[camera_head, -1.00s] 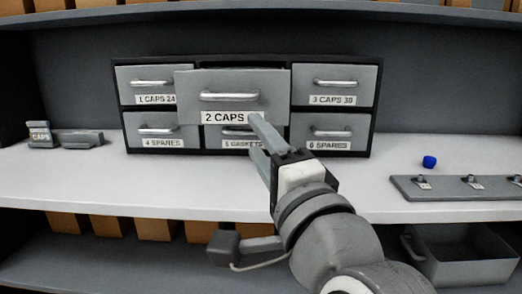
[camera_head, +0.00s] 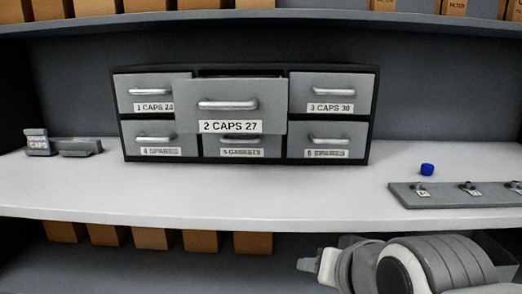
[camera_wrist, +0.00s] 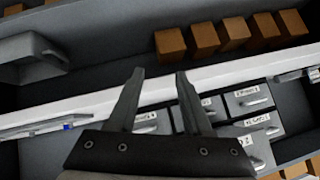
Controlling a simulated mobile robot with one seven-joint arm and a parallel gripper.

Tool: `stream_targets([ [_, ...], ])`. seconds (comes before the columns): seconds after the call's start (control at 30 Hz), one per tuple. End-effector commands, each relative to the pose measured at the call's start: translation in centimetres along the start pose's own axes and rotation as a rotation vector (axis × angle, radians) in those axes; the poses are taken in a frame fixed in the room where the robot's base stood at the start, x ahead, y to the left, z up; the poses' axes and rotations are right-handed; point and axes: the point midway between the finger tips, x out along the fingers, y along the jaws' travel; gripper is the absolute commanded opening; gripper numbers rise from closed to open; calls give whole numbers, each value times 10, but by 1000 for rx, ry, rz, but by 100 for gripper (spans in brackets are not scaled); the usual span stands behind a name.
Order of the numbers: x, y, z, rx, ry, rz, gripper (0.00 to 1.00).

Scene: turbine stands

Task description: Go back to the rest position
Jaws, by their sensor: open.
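My gripper (camera_wrist: 159,76) shows in the wrist view with its two fingers apart and nothing between them. In the head view my arm is low at the right, in front of the lower shelf, and the fingers are not clearly seen. The drawer labelled 2 CAPS 27 (camera_head: 245,108) stands pulled out of the drawer cabinet (camera_head: 118,128), and my gripper is away from its handle. The other drawers look shut.
A blue cap (camera_head: 427,169) lies on the white shelf (camera_head: 240,190) at the right, behind a grey strip with fittings (camera_head: 440,197). A CAPS holder (camera_head: 38,142) stands at the left. Cardboard boxes (camera_head: 152,238) line the lower shelf. A grey bin (camera_wrist: 35,52) shows in the wrist view.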

Motion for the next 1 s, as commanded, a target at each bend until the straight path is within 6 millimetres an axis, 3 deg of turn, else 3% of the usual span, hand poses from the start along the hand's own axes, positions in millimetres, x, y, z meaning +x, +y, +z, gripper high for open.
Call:
stream_targets([
  [0.2,-18,65,50,-251,-300,188,50],
  [0.3,-43,54,27,-263,-305,186,50],
  [1.0,-165,0,-95,-259,-303,183,50],
])
